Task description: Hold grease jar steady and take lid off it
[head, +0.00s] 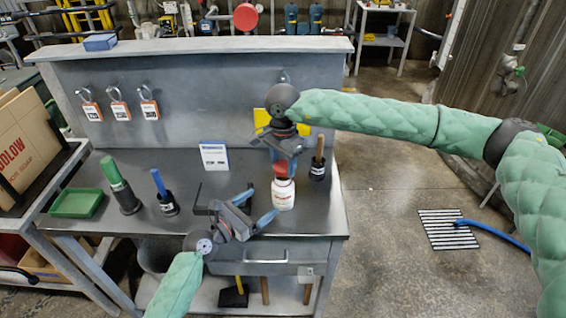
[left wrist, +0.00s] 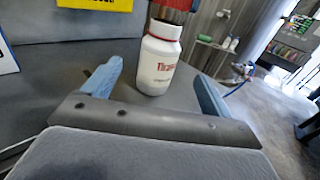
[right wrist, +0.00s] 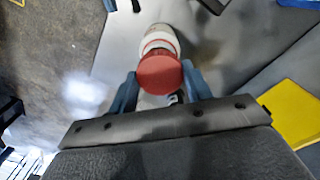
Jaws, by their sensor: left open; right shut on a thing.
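The grease jar (head: 283,195) is white with red print and stands upright near the workbench's front right. In the left wrist view the jar (left wrist: 157,62) stands beyond the left fingertips. The red lid (right wrist: 160,75) is between the blue fingers of my right gripper (right wrist: 160,88), which is shut on it from above.
A black holder with a wooden handle (head: 319,160) stands close right of the jar. A white sign (head: 214,156) stands behind.

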